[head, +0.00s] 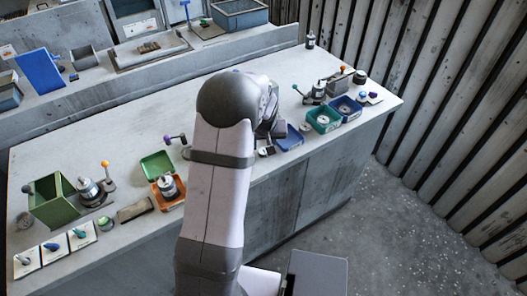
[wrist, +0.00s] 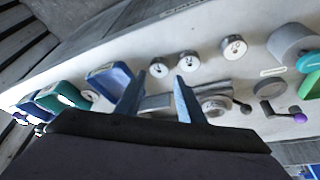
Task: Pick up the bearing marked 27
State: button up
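In the wrist view my gripper (wrist: 159,82) is open, its two fingers apart with nothing between them that I can see held. Three round silver bearings lie on the pale bench: one (wrist: 158,67) just beyond the gap between the fingertips, one (wrist: 188,61) slightly right, beyond the right fingertip, and one (wrist: 233,46) further right. Each has a dark mark on its face, too small to read, so I cannot tell which is 27. In the head view my arm hides these bearings and most of my gripper.
A blue tray (wrist: 108,80) lies left of the fingers. A green bin (head: 323,121) and a blue bin (head: 345,108) stand further along the bench. A fixture with a round metal part (wrist: 216,105) is close right of the fingers. A purple-knobbed lever (wrist: 298,117) is farther right.

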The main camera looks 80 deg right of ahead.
aim_at(264, 151)
jog(key=shift+p+x, duration=1.4)
jog(key=shift+x, duration=1.25)
jog(key=shift+s, duration=0.1)
jog(key=shift+c, duration=0.3)
jog(key=c, duration=0.7)
jog(key=shift+r, duration=0.1)
